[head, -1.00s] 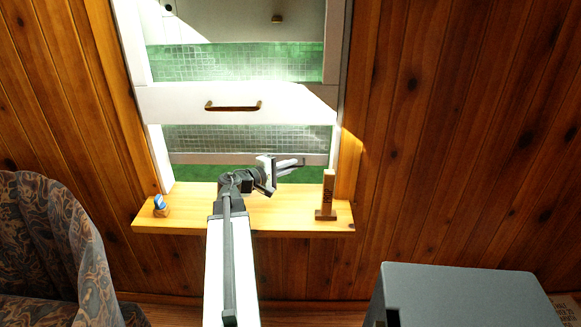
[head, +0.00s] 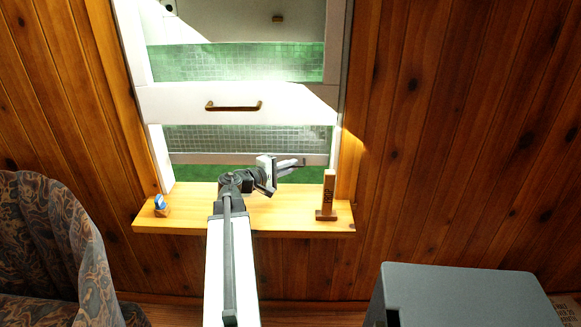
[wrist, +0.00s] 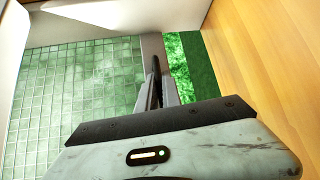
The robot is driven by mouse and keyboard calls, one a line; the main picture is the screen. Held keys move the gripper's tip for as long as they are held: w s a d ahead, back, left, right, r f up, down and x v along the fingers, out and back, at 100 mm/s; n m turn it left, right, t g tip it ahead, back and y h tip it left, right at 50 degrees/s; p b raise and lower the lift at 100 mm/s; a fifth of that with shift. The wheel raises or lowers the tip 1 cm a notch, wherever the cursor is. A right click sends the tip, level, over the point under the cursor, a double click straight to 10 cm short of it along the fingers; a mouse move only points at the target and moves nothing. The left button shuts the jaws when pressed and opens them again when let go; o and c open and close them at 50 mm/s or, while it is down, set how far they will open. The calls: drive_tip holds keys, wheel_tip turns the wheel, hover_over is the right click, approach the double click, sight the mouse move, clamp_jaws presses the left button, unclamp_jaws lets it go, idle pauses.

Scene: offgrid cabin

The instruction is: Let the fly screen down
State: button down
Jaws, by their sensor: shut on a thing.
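The fly screen (head: 215,140) is a pale mesh in the lower part of the window, with green showing through it. Its light bottom rail (head: 205,158) hangs a little above the wooden sill, leaving a green gap below. My gripper (head: 297,163) is at the right part of this rail, with its fingers shut on it. In the wrist view the mesh (wrist: 75,85) is at the left and the rail (wrist: 152,45) runs to the fingers (wrist: 157,75). The fingers hide the gripped part of the rail.
A white sash bar (head: 180,103) with a brass handle (head: 233,106) crosses the window above. On the sill (head: 275,215) stand an upright wooden block (head: 328,192) at right and a small blue object (head: 160,203) at left. An armchair (head: 50,245) and a grey box (head: 460,295) are in front.

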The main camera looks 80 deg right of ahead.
idle(0.5)
wheel_tip(320, 180, down, 5)
drive_tip(key=b, duration=0.5)
drive_tip(key=shift+r, duration=0.2)
drive_tip(key=c, duration=1.5)
unclamp_jaws()
drive_tip(key=shift+c, duration=0.2)
drive_tip(key=p+v, duration=0.1)
drive_tip(key=v, duration=0.7)
drive_tip(key=shift+r, duration=0.1)
drive_tip(key=shift+c, duration=0.3)
